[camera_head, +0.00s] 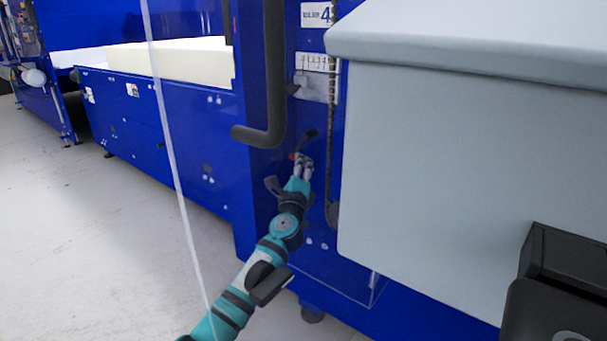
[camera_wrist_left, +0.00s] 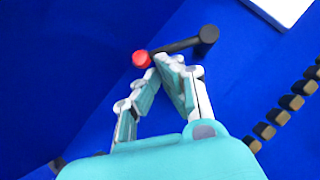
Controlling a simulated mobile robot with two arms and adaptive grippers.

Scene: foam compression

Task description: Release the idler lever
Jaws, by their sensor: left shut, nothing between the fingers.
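The idler lever (camera_head: 309,137) is a short dark lever with a red knob, on the blue machine panel. In the left wrist view the dark bar (camera_wrist_left: 185,44) runs from a round pivot at the right to the red knob (camera_wrist_left: 140,59) at the left. My left gripper (camera_head: 303,160) is just below the lever, its fingers closed together and empty. In the left wrist view the closed fingertips (camera_wrist_left: 162,66) are close to the knob and bar; I cannot tell whether they touch. My right gripper is not in view.
A dark bent pipe (camera_head: 275,100) hangs left of the lever. A chain (camera_head: 332,130) runs down the panel at the right, beside a large grey cabinet (camera_head: 430,160). A label plate (camera_head: 317,63) is above. Open floor (camera_head: 90,220) lies to the left.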

